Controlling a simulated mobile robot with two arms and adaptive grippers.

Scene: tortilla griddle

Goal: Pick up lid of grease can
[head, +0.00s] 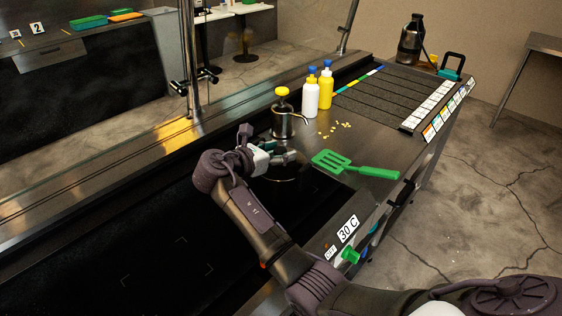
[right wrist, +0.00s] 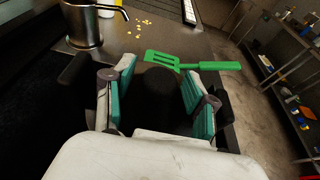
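A metal can (head: 283,122) with a yellow knob (head: 282,91) on top and a side spout stands upright on the griddle surface, just beyond my right gripper. Its body also shows at the upper left of the right wrist view (right wrist: 82,28). My right gripper (head: 284,158) is open, apart from that can. In the right wrist view the fingers (right wrist: 155,98) stand wide apart, with a dark rounded shape (right wrist: 158,90) between or below them. I cannot tell whether this is the grease can lid or whether the fingers touch it. My left gripper is not in view.
A green slotted spatula (head: 354,165) lies right of my right gripper. A white bottle (head: 311,98) and a yellow bottle (head: 326,90) stand behind the metal can. Small yellow bits (head: 332,130) lie on the griddle. A ridged section (head: 392,97) extends at the back right.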

